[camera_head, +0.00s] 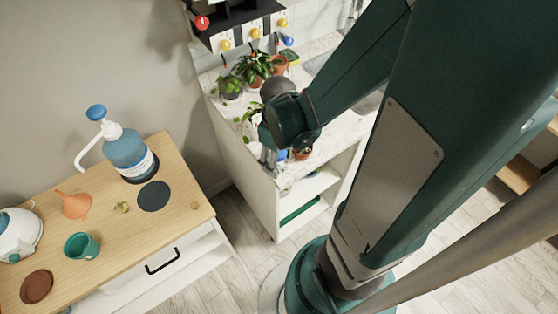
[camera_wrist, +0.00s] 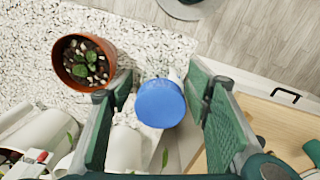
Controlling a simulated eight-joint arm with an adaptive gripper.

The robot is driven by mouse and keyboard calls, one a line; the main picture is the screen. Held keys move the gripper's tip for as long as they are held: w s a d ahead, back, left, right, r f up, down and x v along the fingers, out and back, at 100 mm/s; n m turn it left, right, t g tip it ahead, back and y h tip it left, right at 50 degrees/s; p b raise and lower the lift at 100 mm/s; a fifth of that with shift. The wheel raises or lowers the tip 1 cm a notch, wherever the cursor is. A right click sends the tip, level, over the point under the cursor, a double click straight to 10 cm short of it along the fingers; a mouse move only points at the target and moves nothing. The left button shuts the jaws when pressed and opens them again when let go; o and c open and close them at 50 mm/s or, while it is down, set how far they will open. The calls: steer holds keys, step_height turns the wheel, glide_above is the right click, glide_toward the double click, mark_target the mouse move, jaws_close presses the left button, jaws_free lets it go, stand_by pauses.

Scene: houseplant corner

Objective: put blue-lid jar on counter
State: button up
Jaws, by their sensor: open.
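The blue-lid jar shows its round blue lid (camera_wrist: 160,103) from above in the wrist view, with a bit of pale body behind it. My gripper (camera_wrist: 162,90) is open, with one green-padded finger on each side of the lid and gaps visible between. The jar is at the edge of the speckled white counter (camera_wrist: 40,45); its base is hidden, so I cannot tell how it rests. In the head view my gripper (camera_head: 272,158) is over the near end of the counter (camera_head: 340,134), with a small blue patch (camera_head: 282,155) beside the fingers.
A small plant in a terracotta pot (camera_wrist: 67,78) stands close to the left finger. Several potted plants (camera_head: 256,68) stand farther back on the counter. A wooden-topped cabinet (camera_head: 180,208) on the left holds a blue pump bottle (camera_head: 126,150), an orange funnel (camera_head: 75,205) and a green pot (camera_head: 82,246).

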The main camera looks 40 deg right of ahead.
steer(key=shift+r+p, duration=1.15)
steer(key=shift+r, duration=4.65)
steer(key=shift+w, duration=0.1)
steer(key=shift+w+a+r+t, duration=0.2)
steer(key=shift+a+r+t, duration=0.25)
steer(key=shift+r, duration=0.25)
steer(key=w+a+r+m+t, duration=0.2)
steer(key=a+r+t, duration=0.4)
steer(key=r, duration=0.7)
steer(key=shift+a+r+m, duration=0.4)
steer(key=shift+a+m, duration=0.1)
steer(key=shift+a, duration=0.8)
